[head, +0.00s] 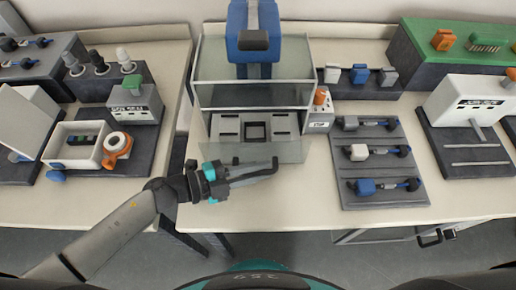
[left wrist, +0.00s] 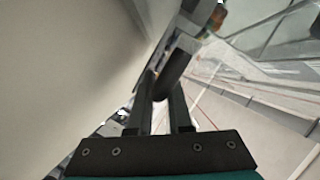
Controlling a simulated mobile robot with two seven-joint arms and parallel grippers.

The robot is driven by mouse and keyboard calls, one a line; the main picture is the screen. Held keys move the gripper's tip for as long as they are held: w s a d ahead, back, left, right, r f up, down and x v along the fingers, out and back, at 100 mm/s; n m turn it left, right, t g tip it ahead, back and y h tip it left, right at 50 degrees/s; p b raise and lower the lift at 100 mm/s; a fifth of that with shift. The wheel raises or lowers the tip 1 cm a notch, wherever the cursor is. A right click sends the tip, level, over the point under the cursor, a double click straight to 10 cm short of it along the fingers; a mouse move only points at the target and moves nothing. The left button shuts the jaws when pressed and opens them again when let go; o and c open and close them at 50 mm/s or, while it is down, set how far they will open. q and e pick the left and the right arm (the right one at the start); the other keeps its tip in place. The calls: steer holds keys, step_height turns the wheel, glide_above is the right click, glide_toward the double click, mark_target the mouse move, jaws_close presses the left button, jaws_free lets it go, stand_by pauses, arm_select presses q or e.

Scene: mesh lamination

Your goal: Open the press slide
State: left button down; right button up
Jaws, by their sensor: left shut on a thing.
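The press (head: 252,42) has a blue body and a clear guard around its front. Below the guard is a grey slide plate (head: 228,126) with a black square frame (head: 256,131) in its middle. A clear pane (head: 289,152) shows at its front edge. My left gripper (head: 268,168) is just in front of the press, fingers pointing right. In the left wrist view, my left gripper (left wrist: 162,98) is shut on a dark rounded handle (left wrist: 176,70) joined to a grey part. What the handle joins beyond that is unclear. My right gripper is out of view.
A small box with an orange button (head: 320,97) stands right of the slide. A grey tool board (head: 384,180) with several handled tools lies further right. A white bin (head: 58,153) and an orange ring (head: 117,146) sit on the left table.

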arm_select(q)
steer(key=s+p, duration=0.2)
steer(key=s, duration=0.4)
steer(key=shift+s+r, duration=0.1)
steer(key=shift+s, duration=0.55)
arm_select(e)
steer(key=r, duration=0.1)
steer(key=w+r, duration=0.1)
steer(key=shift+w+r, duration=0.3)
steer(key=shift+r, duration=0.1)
arm_select(q)
steer(key=c, duration=1.1)
jaws_free()
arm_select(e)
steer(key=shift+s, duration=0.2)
arm_select(q)
steer(key=v, duration=1.5)
steer(key=shift+a+p, duration=0.15)
steer(key=shift+p, duration=0.25)
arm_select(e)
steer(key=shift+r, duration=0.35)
